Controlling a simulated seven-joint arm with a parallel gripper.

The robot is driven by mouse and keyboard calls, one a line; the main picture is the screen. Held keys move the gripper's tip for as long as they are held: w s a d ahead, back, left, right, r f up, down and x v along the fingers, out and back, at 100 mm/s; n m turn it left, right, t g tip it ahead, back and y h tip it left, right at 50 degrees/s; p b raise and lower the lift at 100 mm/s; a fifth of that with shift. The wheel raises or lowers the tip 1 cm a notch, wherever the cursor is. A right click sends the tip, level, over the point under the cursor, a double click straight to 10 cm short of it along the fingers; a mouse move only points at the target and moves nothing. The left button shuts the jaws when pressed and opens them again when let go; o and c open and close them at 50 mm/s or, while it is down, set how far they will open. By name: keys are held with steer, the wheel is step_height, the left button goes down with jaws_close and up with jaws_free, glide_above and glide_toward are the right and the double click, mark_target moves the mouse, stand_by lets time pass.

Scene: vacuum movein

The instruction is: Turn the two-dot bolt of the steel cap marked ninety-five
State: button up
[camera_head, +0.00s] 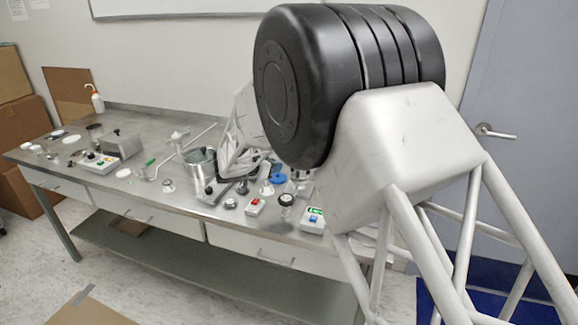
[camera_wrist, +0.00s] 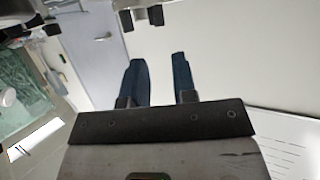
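A round steel vessel (camera_head: 201,172) stands on the bench in the head view, left of my arm. Its top looks dark or glassy. I cannot make out a ninety-five mark or a two-dot bolt on it or on any other part; the details are too small. My gripper (camera_wrist: 159,78) shows in the wrist view with two dark blue fingers apart and nothing between them but pale wall behind. In the head view my arm covers the right part of the bench, and I cannot make out the fingers there.
The steel bench (camera_head: 150,192) holds several small fittings, a grey box (camera_head: 122,140), a red-button box (camera_head: 255,206), a green-labelled box (camera_head: 313,219) and a blue round part (camera_head: 278,178). Cardboard boxes (camera_head: 18,130) stand at left, a door (camera_head: 520,120) at right.

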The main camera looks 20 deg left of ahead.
steer(key=shift+w, duration=0.1)
stand_by(0.3)
steer(key=shift+x, duration=3.75)
jaws_close()
